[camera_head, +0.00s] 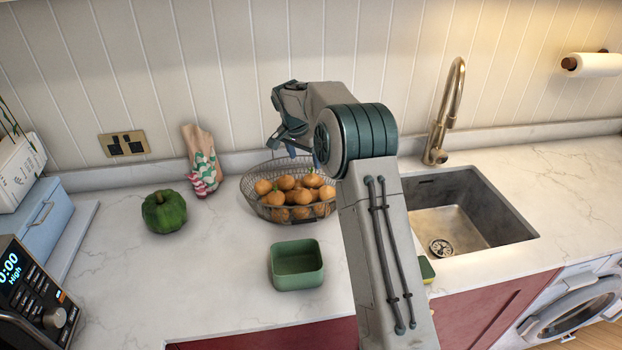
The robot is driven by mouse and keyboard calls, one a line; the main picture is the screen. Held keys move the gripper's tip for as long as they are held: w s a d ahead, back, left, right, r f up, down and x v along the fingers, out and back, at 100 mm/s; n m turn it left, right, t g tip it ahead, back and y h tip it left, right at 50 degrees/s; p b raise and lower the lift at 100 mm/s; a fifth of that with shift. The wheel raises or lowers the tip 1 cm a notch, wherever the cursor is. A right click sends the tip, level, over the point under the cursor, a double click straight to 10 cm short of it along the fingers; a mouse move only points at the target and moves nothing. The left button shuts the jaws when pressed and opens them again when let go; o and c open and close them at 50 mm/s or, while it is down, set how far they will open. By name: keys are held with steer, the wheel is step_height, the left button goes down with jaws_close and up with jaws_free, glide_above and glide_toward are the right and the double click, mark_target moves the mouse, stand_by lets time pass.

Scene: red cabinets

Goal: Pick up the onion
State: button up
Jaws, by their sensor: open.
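Several round orange-brown items (286,184) lie in a wire basket (258,207) near the back of the counter. They may be onions, but I cannot tell for sure, and no separate onion shows elsewhere. My gripper (291,146) is open, above the back part of the basket, with its fingers pointing down. It appears empty and apart from the items. My arm hides part of the basket's right side.
A green pepper (164,212) and a patterned bag (202,165) stand left of the basket. A green square container (297,268) sits in front of it. A sink (465,220) with a tall tap (448,105) is at right.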

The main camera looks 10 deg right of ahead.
mark_target(310, 176)
steer(key=x, duration=0.4)
steer(key=shift+f+p, duration=0.15)
steer(key=shift+p, duration=0.25)
steer(key=shift+p+x, duration=1.3)
steer(key=shift+x, duration=1.35)
steer(key=shift+d, duration=0.15)
steer(key=c, duration=1.1)
